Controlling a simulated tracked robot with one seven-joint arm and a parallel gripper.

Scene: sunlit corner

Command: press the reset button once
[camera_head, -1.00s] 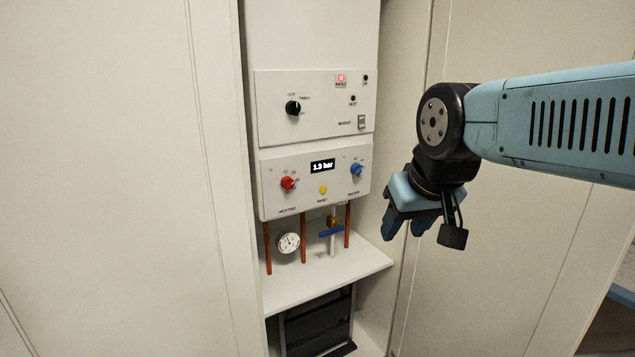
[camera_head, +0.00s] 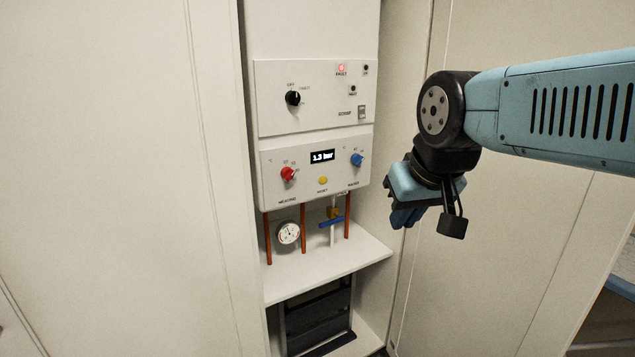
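The reset button (camera_head: 323,181) is a small round yellow button on the lower white panel, with the word RESET under it. It sits below the dark display (camera_head: 322,156), which reads 1.3 bar. My gripper (camera_head: 400,218) is to the right of the panel and lower than the button, clear of it. A red light marked FAULT (camera_head: 341,68) is lit on the upper panel.
A red knob (camera_head: 288,174) and a blue knob (camera_head: 357,160) flank the button. Above are a black knob (camera_head: 293,98) and a rocker switch (camera_head: 362,112). Below are copper pipes (camera_head: 303,230), a gauge (camera_head: 288,233) and a blue valve handle (camera_head: 331,222). Cabinet walls stand on both sides.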

